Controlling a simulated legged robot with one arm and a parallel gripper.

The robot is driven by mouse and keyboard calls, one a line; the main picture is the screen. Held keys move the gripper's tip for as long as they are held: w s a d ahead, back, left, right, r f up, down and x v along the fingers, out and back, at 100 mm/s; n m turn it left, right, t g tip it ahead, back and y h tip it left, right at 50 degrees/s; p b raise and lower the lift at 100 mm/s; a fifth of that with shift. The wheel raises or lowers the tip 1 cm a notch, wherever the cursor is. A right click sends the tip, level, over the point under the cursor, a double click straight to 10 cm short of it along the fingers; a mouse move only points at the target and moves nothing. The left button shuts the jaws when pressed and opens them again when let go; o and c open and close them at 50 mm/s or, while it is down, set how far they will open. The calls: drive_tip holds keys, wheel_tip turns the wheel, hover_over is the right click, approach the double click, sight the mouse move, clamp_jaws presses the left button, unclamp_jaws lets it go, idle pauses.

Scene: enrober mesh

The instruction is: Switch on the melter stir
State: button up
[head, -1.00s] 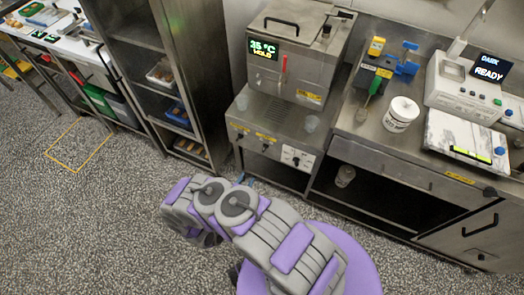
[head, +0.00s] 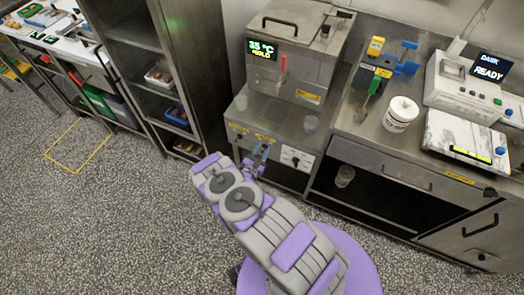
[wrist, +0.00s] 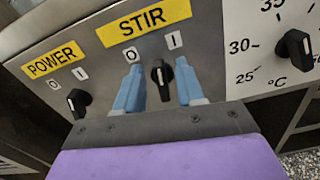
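The melter (head: 318,75) stands on a steel cabinet; its green display reads 35 °C and HOLD. The black STIR knob (wrist: 160,80) is on the front panel under a yellow STIR label (wrist: 143,22), with O at upper left and I at upper right. Its white mark points roughly up; I cannot tell its exact setting. My gripper (wrist: 158,88) is open, with one blue finger on each side of the STIR knob. A gap shows on both sides; I cannot tell its depth. In the head view my gripper (head: 261,153) is at the panel, covering the knob.
The POWER knob (wrist: 78,102) is left of my gripper, and the temperature dial knob (wrist: 295,48) is to the right. A white tub (head: 400,114) and a green-handled tool (head: 374,86) are on the counter at right.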

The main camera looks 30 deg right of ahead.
drive_tip(key=shift+w+d, duration=0.15)
drive_tip(key=shift+d, duration=0.05)
clamp_jaws()
drive_tip(key=shift+d+m, duration=0.1)
drive_tip(key=shift+m, duration=0.8)
drive_tip(key=shift+s+f+m+p, duration=0.1)
drive_tip(key=shift+m+p, duration=0.05)
drive_tip(key=shift+m, duration=0.5)
drive_tip(key=shift+s+m+p, duration=0.1)
drive_tip(key=shift+m+p, duration=0.05)
drive_tip(key=shift+m, duration=0.5)
